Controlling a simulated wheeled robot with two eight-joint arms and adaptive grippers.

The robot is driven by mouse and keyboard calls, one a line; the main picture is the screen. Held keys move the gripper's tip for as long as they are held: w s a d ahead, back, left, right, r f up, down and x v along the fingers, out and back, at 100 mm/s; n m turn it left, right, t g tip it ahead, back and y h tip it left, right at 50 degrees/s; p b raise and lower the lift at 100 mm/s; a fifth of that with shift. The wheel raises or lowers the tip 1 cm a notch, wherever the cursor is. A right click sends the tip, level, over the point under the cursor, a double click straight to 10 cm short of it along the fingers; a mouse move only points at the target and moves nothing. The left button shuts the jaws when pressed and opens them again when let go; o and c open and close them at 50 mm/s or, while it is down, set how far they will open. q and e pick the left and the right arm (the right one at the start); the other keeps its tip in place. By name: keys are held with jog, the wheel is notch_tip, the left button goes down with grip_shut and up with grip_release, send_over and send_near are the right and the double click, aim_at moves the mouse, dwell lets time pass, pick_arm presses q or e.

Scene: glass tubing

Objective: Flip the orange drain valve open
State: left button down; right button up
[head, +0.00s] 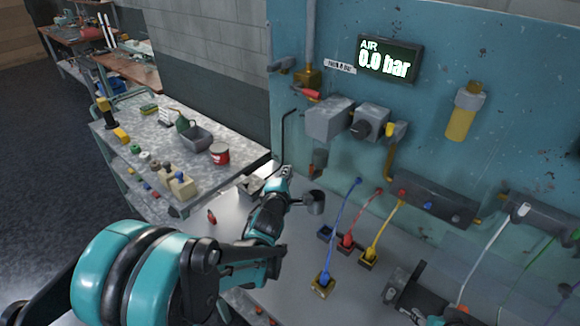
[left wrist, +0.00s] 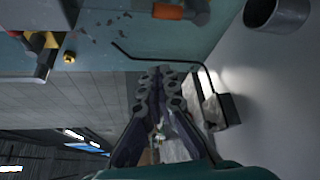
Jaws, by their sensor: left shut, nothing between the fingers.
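The orange drain valve (head: 318,165) is small and dark in the head view, low on the teal panel under the grey air units. In the left wrist view its orange handle (left wrist: 180,11) lies at the top edge beside a grey body. My left gripper (head: 286,176) is just left of and below the valve in the head view, apart from it. Its fingers are shut and empty in the left wrist view (left wrist: 163,76). A dark part at the lower right edge may be my right gripper; its jaws are not clear.
A grey cup (head: 313,202) is below the valve. A thin black bent rod (head: 287,125) rises from a block near my left fingers. A red-handled valve (head: 307,93) is higher on the panel. The display (head: 389,58) reads 0.0 bar. Coloured tubes (head: 345,208) stand at right.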

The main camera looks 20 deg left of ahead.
pick_arm(q)
jog(key=d+f+v, duration=0.1)
jog(key=v, duration=0.5)
jog(key=shift+s+p, duration=0.4)
jog(key=shift+r, duration=0.1)
jog(key=shift+d, duration=0.1)
jog(key=s+d+f+m+g+h, duration=0.1)
jog(key=s+d+m+g, duration=0.1)
jog(key=s+m, duration=0.5)
jog(key=s+d+f+m+g, duration=0.2)
jog(key=s+m+g, duration=0.2)
jog(key=s+m, duration=0.4)
jog(key=s+d+f+m+g+h, duration=0.1)
jog(key=s+d+f+m+g, duration=0.1)
jog(key=s+m, duration=0.5)
jog(key=shift+s+m+g+h+b, duration=0.3)
jog(key=shift+m+g, duration=0.1)
jog(key=shift+m, duration=0.3)
